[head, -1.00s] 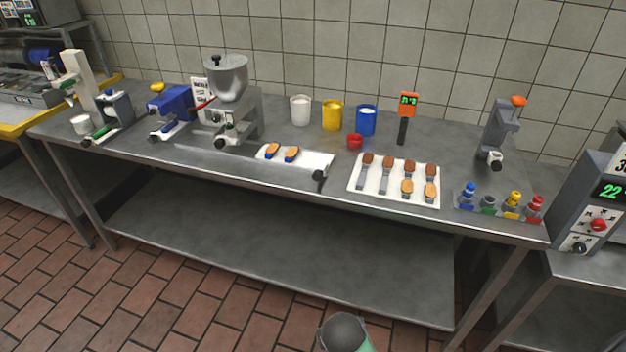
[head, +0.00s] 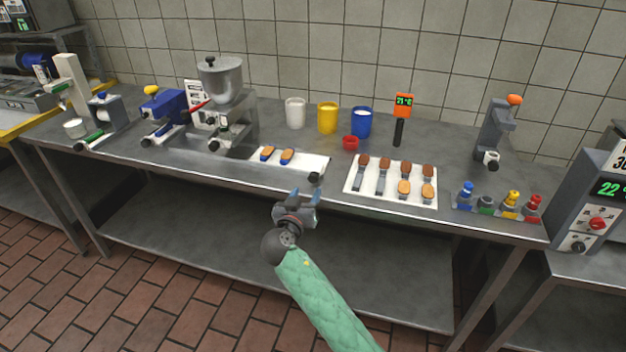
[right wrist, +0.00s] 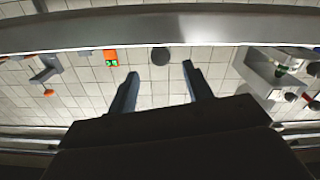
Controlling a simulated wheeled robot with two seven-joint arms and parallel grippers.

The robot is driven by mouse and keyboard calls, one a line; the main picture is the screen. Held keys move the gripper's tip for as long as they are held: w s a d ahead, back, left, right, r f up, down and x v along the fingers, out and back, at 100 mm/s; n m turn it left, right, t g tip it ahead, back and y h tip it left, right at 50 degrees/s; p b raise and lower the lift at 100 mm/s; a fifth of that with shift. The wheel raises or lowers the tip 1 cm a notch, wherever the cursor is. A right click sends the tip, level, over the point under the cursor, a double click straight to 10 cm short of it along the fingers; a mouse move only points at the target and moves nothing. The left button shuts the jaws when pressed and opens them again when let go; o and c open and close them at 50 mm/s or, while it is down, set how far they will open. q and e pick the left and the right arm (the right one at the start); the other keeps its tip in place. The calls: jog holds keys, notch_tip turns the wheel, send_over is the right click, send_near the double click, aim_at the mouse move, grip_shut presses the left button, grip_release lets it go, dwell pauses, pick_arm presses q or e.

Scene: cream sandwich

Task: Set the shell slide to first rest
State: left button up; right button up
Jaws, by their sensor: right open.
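The shell slide (head: 308,163) is a white plate on the table, left of centre in the head view. My right gripper (head: 305,193) is open and empty, in front of the table edge and just short of the knob. In the right wrist view its two fingers (right wrist: 160,88) are spread, with a dark round shape, probably the knob (right wrist: 160,57), between and beyond them. My left gripper is not in view.
A hopper machine (head: 224,100) stands behind and left of the slide. A white tray of brown-topped pieces (head: 350,190) lies to its right. The table's front edge (head: 250,172) lies close to my gripper.

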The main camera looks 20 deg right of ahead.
aim_at(312, 180)
jog(key=shift+w+d+r, duration=0.25)
jog(key=shift+w, duration=0.3)
jog(key=p+x, duration=0.2)
jog(key=x, duration=0.3)
jog(key=shift+w+d, duration=0.2)
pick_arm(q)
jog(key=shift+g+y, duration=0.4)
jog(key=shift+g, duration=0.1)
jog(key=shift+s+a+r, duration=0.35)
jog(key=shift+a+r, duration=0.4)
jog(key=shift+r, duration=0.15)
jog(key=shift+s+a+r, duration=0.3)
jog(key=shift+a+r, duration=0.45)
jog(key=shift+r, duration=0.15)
pick_arm(e)
jog(key=shift+w+d+f, duration=0.15)
jog(key=shift+w+d, duration=0.15)
jog(key=shift+w, duration=0.2)
